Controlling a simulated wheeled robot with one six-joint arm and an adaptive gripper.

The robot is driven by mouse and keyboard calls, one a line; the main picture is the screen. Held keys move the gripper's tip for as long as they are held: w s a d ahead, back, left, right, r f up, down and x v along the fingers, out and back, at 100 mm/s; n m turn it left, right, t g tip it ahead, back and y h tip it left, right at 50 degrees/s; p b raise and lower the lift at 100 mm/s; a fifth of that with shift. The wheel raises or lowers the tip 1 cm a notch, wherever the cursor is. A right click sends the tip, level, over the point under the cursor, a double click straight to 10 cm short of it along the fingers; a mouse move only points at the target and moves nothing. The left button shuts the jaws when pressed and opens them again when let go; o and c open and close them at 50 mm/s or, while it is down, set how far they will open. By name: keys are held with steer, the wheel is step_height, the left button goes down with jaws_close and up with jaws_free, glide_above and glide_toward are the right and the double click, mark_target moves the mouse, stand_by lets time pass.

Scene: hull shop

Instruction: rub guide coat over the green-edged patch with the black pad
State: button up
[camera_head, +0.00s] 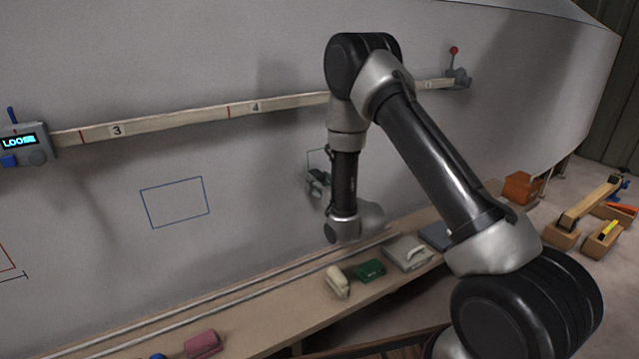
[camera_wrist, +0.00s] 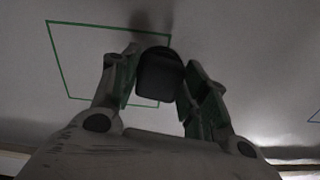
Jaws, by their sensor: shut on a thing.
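The black pad (camera_wrist: 158,76) is held between the fingers of my gripper (camera_wrist: 160,82) in the wrist view. The green-edged patch (camera_wrist: 85,60) is a thin green outline on the pale grey hull, and the pad overlaps its right side in that view. A shadow lies on the hull above the pad; I cannot tell whether the pad touches the surface. In the head view my gripper (camera_head: 318,184) is close to the hull, partly behind my arm. Only a corner of the patch (camera_head: 317,159) shows there, and the pad cannot be made out.
A blue-edged patch (camera_head: 175,202) is to the left. A numbered batten (camera_head: 190,121) crosses the hull above, with a box reading LOOSE (camera_head: 22,143) at its left end. Below, a wooden shelf (camera_head: 290,312) carries a pink block (camera_head: 203,344), a cream block (camera_head: 338,282) and a green block (camera_head: 370,270).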

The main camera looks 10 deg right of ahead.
steer(key=shift+x, duration=0.85)
stand_by(0.3)
steer(key=w+d, duration=0.4)
steer(key=d, duration=0.9)
steer(key=shift+d, duration=0.15)
steer(key=shift+w+r, duration=0.15)
steer(key=shift+r, duration=1.05)
steer(key=shift+s+a, duration=0.3)
steer(key=shift+a, duration=0.7)
steer(key=shift+s+a, duration=0.35)
steer(key=shift+a, duration=0.6)
steer(key=shift+s+a, duration=0.3)
steer(key=shift+a, duration=0.7)
steer(key=shift+s+a, duration=0.4)
steer(key=shift+a, duration=0.85)
steer(key=shift+s+a, duration=0.45)
steer(key=shift+a, duration=0.85)
steer(key=shift+s+a, duration=0.4)
steer(key=shift+a, duration=0.85)
steer(key=shift+r, duration=1.1)
steer(key=shift+w+d+r, duration=0.1)
steer(key=shift+w+d, duration=0.15)
steer(key=shift+d, duration=0.55)
steer(key=shift+w+d+r, duration=0.1)
steer(key=shift+w+d, duration=0.2)
steer(key=shift+d, duration=0.45)
